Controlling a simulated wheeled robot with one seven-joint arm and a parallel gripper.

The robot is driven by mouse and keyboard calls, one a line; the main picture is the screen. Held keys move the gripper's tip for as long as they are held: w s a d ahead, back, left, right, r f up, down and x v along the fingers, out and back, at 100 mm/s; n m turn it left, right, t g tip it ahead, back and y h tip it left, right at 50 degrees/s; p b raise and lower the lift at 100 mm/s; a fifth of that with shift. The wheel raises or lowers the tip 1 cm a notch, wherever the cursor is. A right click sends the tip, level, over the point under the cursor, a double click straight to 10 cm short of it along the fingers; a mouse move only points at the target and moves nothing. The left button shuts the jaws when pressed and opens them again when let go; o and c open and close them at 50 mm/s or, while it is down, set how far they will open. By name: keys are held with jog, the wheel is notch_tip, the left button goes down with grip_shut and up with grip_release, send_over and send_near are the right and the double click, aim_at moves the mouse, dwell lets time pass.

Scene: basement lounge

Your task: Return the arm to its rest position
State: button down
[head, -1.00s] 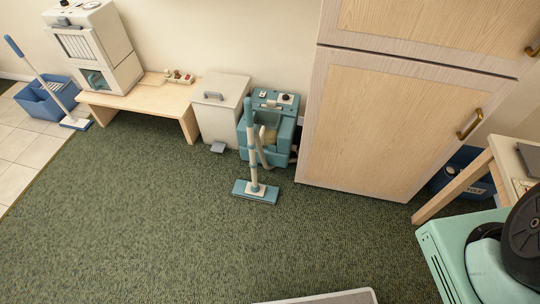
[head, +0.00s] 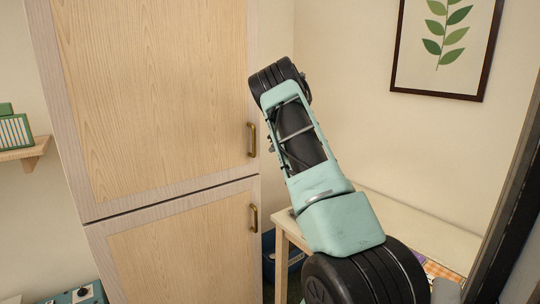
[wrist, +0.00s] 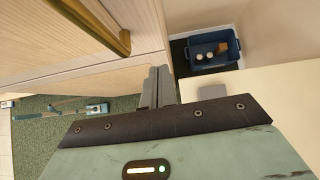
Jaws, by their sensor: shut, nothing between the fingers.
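My arm (head: 315,175), mint green with black joints, rises from the lower right of the head view and leans left in front of the corner beside the cabinet. My gripper (wrist: 158,86) shows in the wrist view as two grey fingers set together, with nothing between them. In the head view my gripper cannot be made out behind the arm. The fingers are near the wooden cabinet's door edge in the wrist picture; the exact gap cannot be told.
The tall wooden cabinet (head: 160,90) has brass handles; one handle (wrist: 95,22) looms close in the wrist view. A pale table (head: 420,225) stands right of the cabinet. A blue bin (wrist: 207,62) holds a few items. A framed leaf picture (head: 445,45) hangs on the wall.

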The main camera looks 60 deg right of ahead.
jog(key=shift+b+v, duration=0.5)
jog(key=shift+v, duration=1.95)
